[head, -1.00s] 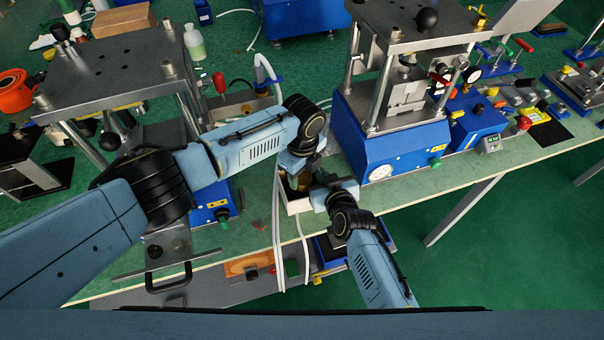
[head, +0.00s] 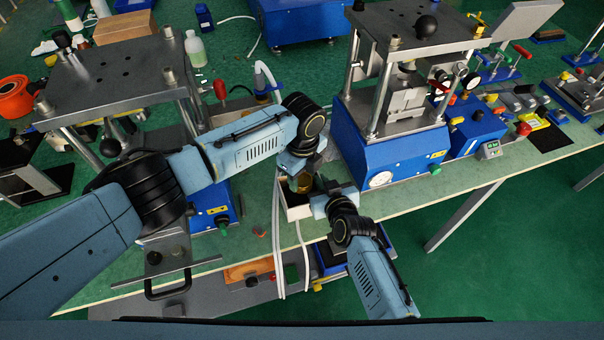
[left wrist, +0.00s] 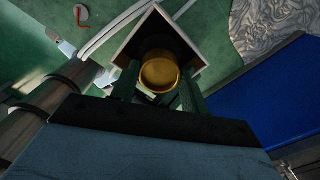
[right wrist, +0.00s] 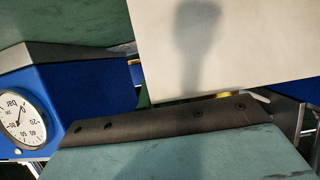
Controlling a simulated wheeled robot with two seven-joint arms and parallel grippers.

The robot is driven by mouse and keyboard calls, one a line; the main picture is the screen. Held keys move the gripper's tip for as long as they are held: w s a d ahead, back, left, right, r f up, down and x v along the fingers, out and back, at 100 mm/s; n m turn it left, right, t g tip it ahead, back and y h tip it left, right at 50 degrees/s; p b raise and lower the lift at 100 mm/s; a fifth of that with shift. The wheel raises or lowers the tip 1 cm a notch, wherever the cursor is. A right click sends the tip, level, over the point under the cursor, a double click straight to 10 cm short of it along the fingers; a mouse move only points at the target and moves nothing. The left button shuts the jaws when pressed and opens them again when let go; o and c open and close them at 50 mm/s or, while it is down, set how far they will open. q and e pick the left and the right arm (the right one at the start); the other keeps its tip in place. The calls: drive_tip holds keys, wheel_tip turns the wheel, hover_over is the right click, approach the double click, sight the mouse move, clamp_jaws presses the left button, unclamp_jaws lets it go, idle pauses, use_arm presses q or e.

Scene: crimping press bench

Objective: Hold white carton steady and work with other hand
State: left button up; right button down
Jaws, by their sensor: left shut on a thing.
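The white carton (head: 297,212) stands open-topped near the front edge of the green bench. Its rim shows in the left wrist view (left wrist: 190,38), and its pale wall fills the upper right of the right wrist view (right wrist: 235,45). My left gripper (head: 300,178) points down at the carton's opening. Its dark fingers (left wrist: 158,92) are shut on a gold-coloured cylinder (left wrist: 160,73), which is over or partly inside the carton. My right gripper (head: 314,203) is at the carton's right side. Its fingertips are hidden, so its grip on the wall is unclear.
A blue press with a dial gauge (head: 381,179) stands right of the carton. Another press (head: 118,80) stands to the left, behind my left arm. White tubes (head: 278,240) hang beside the carton's left side. A grey crumpled bag (left wrist: 275,28) lies close by.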

drive_tip(key=shift+s+f, duration=0.2)
drive_tip(key=shift+f, duration=0.15)
use_arm(q)
drive_tip(key=shift+r, duration=3.55)
use_arm(e)
drive_tip(key=c, duration=1.9)
unclamp_jaws()
drive_tip(key=shift+w, duration=0.1)
use_arm(q)
drive_tip(key=shift+w, duration=0.1)
use_arm(e)
drive_tip(key=shift+r, duration=0.1)
drive_tip(key=shift+w+r, duration=0.1)
drive_tip(key=shift+r, duration=0.05)
drive_tip(key=shift+r, duration=0.8)
